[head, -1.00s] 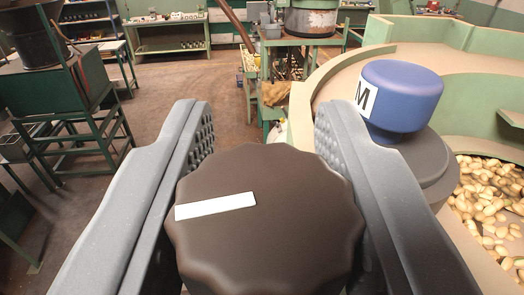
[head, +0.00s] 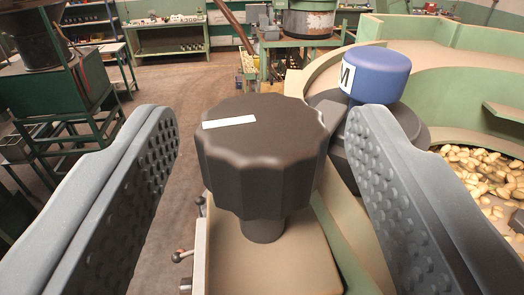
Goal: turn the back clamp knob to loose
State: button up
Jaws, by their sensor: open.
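A dark brown fluted knob (head: 262,150) with a white mark (head: 229,122) on its top stands on a short stem in the middle of the head view. The white mark lies nearly left to right, on the left part of the top. My gripper (head: 265,130) is open, with one textured finger to the left of the knob and one to the right. Both fingers are clear of the knob, with a gap on each side. I cannot tell from this view whether this is the back knob.
A blue knob (head: 380,76) marked "M" sits on a dark base (head: 405,125) close behind the right finger. A curved green hopper (head: 480,75) holding pale nuts (head: 475,175) fills the right. Small levers (head: 181,255) stick out at the knob mount's left. Open floor lies farther left.

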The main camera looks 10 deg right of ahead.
jog(key=s+a+b, duration=0.1)
jog(key=s+b, duration=0.1)
jog(key=s, duration=0.9)
jog(key=shift+b, duration=0.35)
